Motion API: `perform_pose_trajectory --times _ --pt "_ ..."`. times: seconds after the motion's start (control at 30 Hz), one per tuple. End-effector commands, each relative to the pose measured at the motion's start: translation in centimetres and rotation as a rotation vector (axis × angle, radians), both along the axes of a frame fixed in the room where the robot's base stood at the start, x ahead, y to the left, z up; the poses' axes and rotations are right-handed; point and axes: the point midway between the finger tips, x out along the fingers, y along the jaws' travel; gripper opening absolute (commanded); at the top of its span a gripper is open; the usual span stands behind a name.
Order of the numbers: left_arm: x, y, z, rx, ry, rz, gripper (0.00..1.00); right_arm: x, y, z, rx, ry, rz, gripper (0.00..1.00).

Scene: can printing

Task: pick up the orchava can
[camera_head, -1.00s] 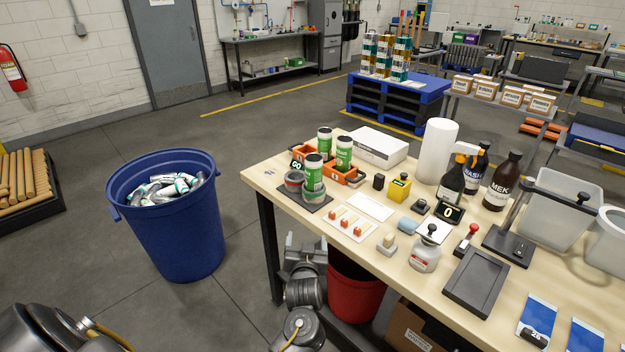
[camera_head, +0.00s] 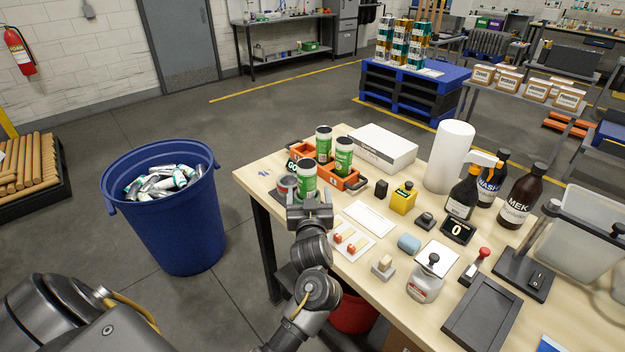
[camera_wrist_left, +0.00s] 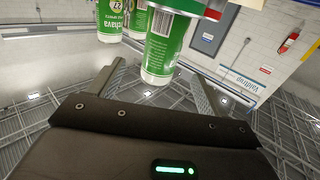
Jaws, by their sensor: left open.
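Three green-and-white cans stand at the left end of the table. The front can (camera_head: 306,178) is on a dark pad, and two more cans, (camera_head: 323,146) and (camera_head: 343,158), stand behind it at the orange tray. My left gripper (camera_head: 309,197) is open, just in front of the front can, and hides its lower part. In the left wrist view the nearest can (camera_wrist_left: 164,48) appears upside down between the two spread fingers (camera_wrist_left: 152,88), with a gap on each side. Part of the word "orchava" shows on the labels. My right gripper is not in view.
The orange tray (camera_head: 352,181) and a grey round piece (camera_head: 286,184) are close to the front can. A white card (camera_head: 369,217), yellow box (camera_head: 402,199) and several bottles stand to the right. A blue bin (camera_head: 178,235) of cans stands left of the table (camera_head: 262,180).

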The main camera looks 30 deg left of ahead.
Motion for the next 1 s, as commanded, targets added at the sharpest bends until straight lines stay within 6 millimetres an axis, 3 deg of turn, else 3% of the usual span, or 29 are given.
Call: perform_pose_trajectory --times 0.33,0.67,1.0 --pt "3.5 2.3 0.1 0.004 0.001 -0.001 0.77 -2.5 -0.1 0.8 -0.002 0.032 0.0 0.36" --pt "4.8 3.4 0.0 0.002 0.001 0.001 0.77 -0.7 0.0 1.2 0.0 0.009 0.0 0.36" --pt "8.4 5.9 0.1 0.003 0.002 0.001 0.77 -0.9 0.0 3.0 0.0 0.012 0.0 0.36"
